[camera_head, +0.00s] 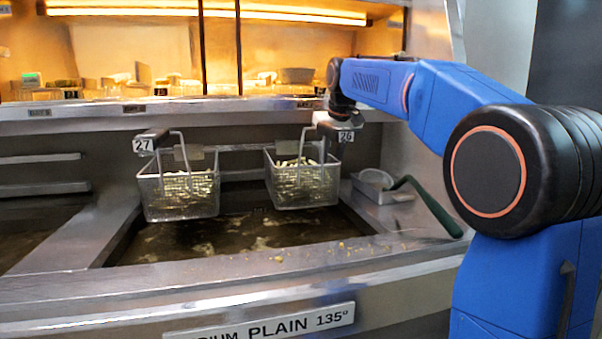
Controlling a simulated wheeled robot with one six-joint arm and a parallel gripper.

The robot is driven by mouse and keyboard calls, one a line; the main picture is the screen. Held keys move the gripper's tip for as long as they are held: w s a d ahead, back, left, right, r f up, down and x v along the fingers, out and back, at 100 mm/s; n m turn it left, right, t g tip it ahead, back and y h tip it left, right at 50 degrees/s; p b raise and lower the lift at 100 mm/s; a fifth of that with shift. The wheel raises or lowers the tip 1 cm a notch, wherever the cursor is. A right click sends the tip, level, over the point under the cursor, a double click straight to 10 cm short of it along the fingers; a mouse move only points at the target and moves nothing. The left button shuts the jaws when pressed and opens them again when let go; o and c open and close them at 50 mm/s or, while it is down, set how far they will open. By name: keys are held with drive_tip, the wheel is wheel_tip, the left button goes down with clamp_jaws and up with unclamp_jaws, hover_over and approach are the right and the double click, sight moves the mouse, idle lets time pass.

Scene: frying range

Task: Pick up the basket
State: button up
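Two wire baskets hang side by side over the dark oil of the fryer. The left basket (180,193) has a dark handle with a tag reading 27 and holds pale food. The right basket (303,185) holds yellowish fries and has a dark handle with a tag (346,136) that appears to read 26. My gripper (342,112) is at the end of the blue arm, pointing down at the right basket's handle. It looks very close to or touching the handle. Its fingers are small and blend with the dark handle, so their opening is unclear.
The oil vat (240,238) lies below the baskets. A small metal tray (378,187) and a dark green-handled tool (430,205) lie at the right. A metal shelf (200,110) runs behind, under a lit hood. Crumbs lie on the front ledge (300,262).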

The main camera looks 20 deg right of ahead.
drive_tip(key=x, duration=0.4)
drive_tip(key=shift+w+a+f, duration=0.1)
clamp_jaws()
idle(1.3)
